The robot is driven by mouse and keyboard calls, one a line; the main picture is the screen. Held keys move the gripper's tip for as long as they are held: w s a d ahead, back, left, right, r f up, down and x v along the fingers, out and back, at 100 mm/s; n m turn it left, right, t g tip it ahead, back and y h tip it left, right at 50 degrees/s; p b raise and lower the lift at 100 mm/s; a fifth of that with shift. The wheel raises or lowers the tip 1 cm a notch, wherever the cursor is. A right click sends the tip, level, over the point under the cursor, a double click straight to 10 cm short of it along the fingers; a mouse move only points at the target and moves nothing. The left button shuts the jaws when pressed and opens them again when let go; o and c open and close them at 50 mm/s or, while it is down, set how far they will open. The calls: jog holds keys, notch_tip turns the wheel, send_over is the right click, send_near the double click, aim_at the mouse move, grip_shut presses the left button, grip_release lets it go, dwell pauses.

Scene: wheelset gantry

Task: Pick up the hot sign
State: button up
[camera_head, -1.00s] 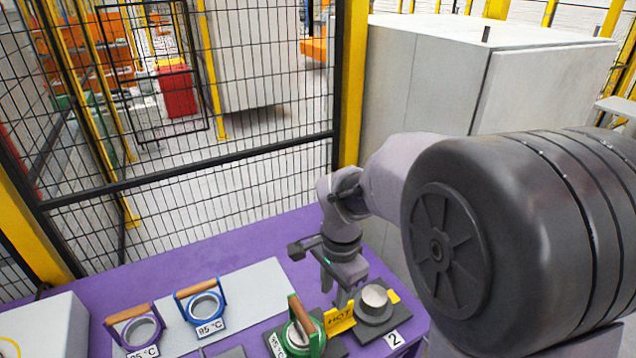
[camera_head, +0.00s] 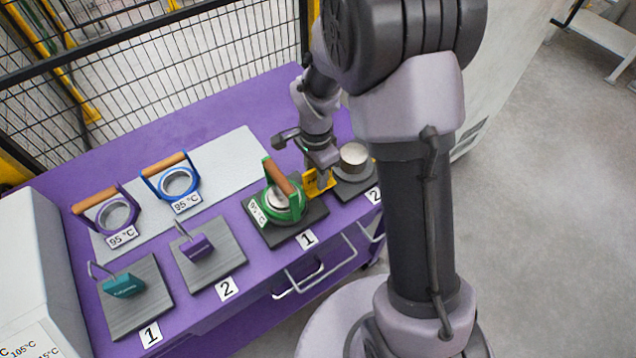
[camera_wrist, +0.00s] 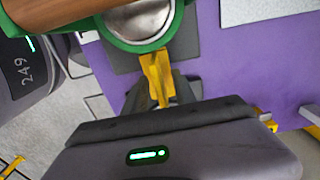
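The sign's lettering is not readable now.
The green-handled ring (camera_head: 283,200) stands close left of the sign. A round metal piece (camera_head: 354,155) sits close right. Blue (camera_head: 176,182) and purple (camera_head: 112,214) rings stand on a light plate. Two dark plates carry a teal (camera_head: 123,286) and a purple block (camera_head: 196,246).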

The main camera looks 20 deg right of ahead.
jog(key=shift+f, duration=0.7)
jog(key=shift+r, duration=0.15)
jog(key=shift+c, duration=0.4)
grip_shut()
